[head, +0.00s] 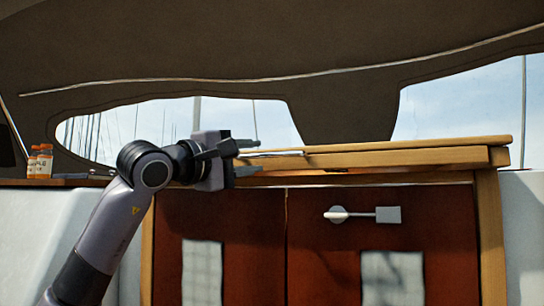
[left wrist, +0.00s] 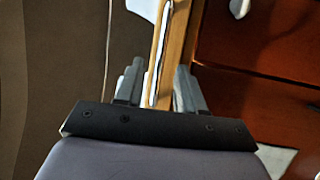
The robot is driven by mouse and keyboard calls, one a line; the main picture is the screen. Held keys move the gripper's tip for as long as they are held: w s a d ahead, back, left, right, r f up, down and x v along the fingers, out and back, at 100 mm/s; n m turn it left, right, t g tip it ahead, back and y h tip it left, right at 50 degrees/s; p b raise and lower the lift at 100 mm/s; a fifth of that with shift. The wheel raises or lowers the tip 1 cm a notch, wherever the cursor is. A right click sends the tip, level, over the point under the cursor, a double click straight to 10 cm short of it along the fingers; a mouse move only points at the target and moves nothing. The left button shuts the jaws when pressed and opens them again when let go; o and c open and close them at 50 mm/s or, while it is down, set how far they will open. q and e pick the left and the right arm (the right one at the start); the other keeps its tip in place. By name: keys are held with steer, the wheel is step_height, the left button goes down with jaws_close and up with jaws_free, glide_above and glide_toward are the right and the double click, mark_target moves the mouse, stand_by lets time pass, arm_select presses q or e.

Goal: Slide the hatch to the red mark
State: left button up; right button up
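The hatch (head: 400,158) is a wooden-edged slab on top of the cabin entrance, above the red-brown doors. My left gripper (head: 246,158) is at the hatch's left end, with one finger above the other and its fingers pointing right. In the left wrist view, the open fingers (left wrist: 158,88) stand on either side of a wooden edge (left wrist: 179,40) with a pale strip along it. I cannot tell whether either finger touches the wood. My right gripper is out of view.
Two red-brown doors (head: 261,230) stand below the hatch, with a white latch (head: 362,215) on the right one. Orange bottles (head: 40,162) stand on the ledge at far left. A dark canopy (head: 200,45) hangs overhead. White cockpit walls flank the entrance.

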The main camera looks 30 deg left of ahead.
mark_target(266, 155)
arm_select(q)
steer(key=shift+p+x, duration=0.45)
steer(key=shift+x, duration=2.2)
jaws_close()
